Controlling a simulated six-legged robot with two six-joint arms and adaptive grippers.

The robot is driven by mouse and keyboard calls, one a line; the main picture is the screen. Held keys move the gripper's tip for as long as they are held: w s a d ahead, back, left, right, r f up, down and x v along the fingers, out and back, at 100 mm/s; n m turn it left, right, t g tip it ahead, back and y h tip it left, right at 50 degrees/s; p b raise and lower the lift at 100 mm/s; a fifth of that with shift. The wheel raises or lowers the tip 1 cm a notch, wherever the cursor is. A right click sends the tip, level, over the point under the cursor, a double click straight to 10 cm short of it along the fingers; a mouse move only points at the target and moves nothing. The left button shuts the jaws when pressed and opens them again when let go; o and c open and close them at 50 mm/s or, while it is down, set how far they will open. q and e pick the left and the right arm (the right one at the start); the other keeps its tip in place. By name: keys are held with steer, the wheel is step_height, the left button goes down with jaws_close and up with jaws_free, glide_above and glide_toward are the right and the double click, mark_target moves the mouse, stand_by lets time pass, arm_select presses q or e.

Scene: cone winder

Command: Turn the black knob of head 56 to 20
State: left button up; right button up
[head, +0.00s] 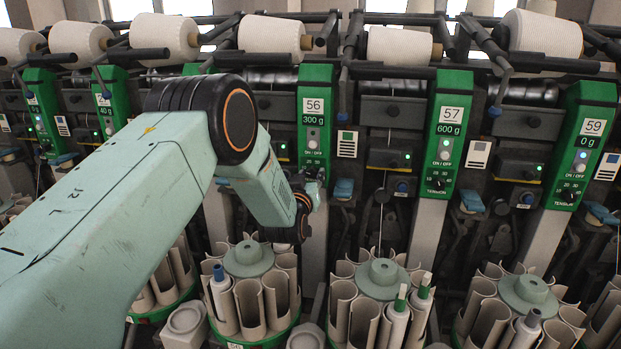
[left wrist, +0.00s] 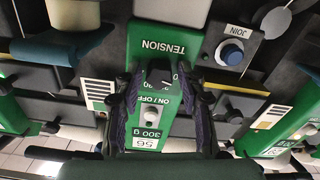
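Head 56 has a green panel (head: 314,110) with a display reading 300 g. Its black knob (left wrist: 160,74) shows upside down in the left wrist view, between the TENSION label and the ON / OFF button (left wrist: 151,112). The knob's pointer setting is too small to read for sure. My left gripper (left wrist: 157,80) is open, with one finger on each side of the knob and a visible gap to it. In the head view, my left gripper (head: 312,184) covers the knob. My right gripper is in neither view.
Head 57 (head: 448,125) and head 59 (head: 585,140) have similar panels to the right. A blue JOIN button (left wrist: 232,54) is near the knob. Round bobbin magazines (head: 249,257) stand below the panels, and white yarn cones (head: 268,35) lie above.

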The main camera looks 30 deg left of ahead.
arm_select(q)
steer(key=shift+s+r, duration=0.2)
steer(key=shift+c, duration=1.4)
jaws_close()
steer(key=shift+w+m, duration=0.1)
steer(key=shift+m, duration=0.2)
steer(key=m, duration=0.4)
steer(key=shift+p, duration=0.3)
steer(key=m, duration=0.5)
steer(key=shift+p, duration=0.35)
steer(key=shift+r, duration=0.1)
